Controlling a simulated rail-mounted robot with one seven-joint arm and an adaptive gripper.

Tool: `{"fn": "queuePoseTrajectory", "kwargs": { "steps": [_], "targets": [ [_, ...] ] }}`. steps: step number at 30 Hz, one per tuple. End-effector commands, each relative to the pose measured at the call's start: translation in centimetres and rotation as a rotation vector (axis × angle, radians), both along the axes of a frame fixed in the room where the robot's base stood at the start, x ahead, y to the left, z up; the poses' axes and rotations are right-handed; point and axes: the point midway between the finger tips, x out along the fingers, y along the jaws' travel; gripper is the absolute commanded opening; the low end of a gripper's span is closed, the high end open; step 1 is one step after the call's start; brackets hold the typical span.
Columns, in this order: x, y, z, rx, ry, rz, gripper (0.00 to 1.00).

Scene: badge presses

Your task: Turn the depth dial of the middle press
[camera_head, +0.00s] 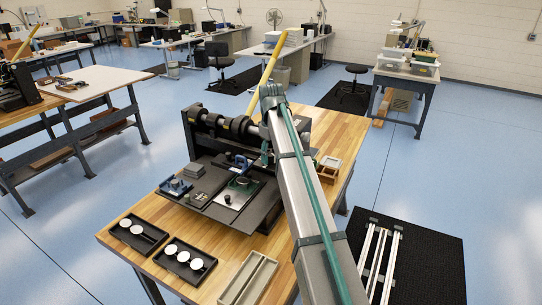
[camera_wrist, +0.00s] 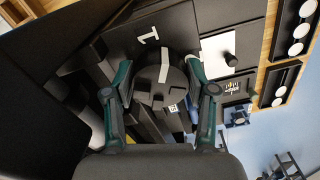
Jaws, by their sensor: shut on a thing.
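In the wrist view a round dark dial (camera_wrist: 158,86) with pale grey lines on its face sits between the two green-edged fingers of my gripper (camera_wrist: 160,70). My gripper is closed on it, one finger on each side. A dark plate with a white mark like a "1" (camera_wrist: 148,36) lies just beyond the dial. In the head view the black press machinery (camera_head: 218,128) stands on the wooden bench. My arm crosses in front of its right side, and the dial cannot be made out there.
Black trays with white discs (camera_head: 164,244) and a divided pale tray (camera_head: 226,296) lie along the bench's front. A blue fixture (camera_head: 175,185) sits at the left of the dark base plate. A yellow bar (camera_head: 270,62) rises behind the press. Small wooden boxes (camera_head: 328,172) stand right of my arm.

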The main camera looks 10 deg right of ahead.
Motion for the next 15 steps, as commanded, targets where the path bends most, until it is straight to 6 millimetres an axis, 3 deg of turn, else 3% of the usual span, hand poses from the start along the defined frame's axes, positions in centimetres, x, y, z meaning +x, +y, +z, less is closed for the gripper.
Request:
{"fn": "queuePoseTrajectory", "kwargs": {
  "steps": [15],
  "targets": [
    [0.2,-0.09,0.04,0.0,-0.001,0.397,0.21]
  ]
}}
